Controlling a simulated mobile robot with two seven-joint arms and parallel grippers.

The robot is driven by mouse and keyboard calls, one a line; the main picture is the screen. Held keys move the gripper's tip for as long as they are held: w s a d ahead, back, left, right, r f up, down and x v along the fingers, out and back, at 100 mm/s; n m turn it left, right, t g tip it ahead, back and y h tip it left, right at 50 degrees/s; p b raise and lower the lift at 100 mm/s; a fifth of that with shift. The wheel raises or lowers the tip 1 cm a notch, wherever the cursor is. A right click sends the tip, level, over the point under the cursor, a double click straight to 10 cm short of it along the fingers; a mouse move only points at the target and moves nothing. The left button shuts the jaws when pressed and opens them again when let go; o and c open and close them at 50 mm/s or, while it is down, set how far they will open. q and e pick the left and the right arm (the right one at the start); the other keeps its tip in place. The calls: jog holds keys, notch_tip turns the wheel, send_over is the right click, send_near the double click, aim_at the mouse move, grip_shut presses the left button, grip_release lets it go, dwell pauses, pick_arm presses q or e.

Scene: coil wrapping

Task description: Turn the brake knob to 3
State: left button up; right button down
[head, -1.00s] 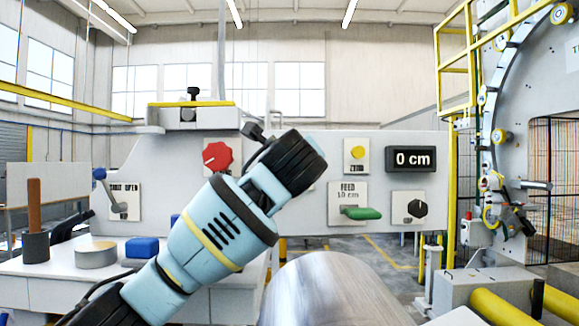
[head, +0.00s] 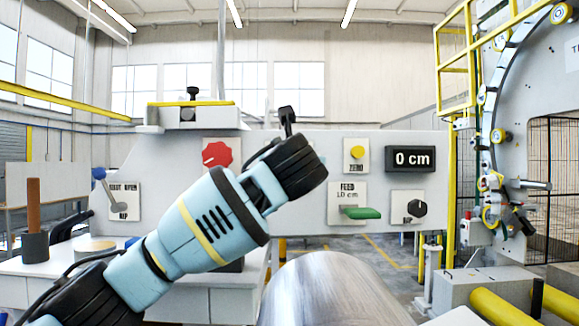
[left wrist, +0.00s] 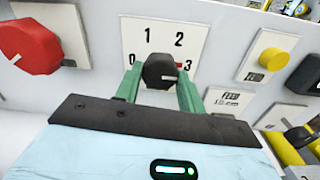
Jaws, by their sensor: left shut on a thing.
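The black brake knob (left wrist: 158,70) is on a white plate (left wrist: 162,32) marked 0, 1, 2 and 3 in the left wrist view. A red mark at the knob's right side points at the 3. My left gripper (left wrist: 160,80) has its green fingers on either side of the knob and is shut on it. In the head view, my left arm and wrist cover the brake knob, and the fingers are hidden. My right gripper is not in view.
A red knob (head: 217,153) is left of the brake plate, with a yellow ZERO button (head: 357,152), a 0 cm display (head: 410,159), a green FEED lever (head: 362,213) and another black knob (head: 417,208) on the right. A metal cylinder (head: 330,290) is in front.

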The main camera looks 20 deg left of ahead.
pick_arm(q)
jog(key=shift+m, duration=0.3)
jog(key=o, duration=1)
jog(key=shift+v, duration=3.95)
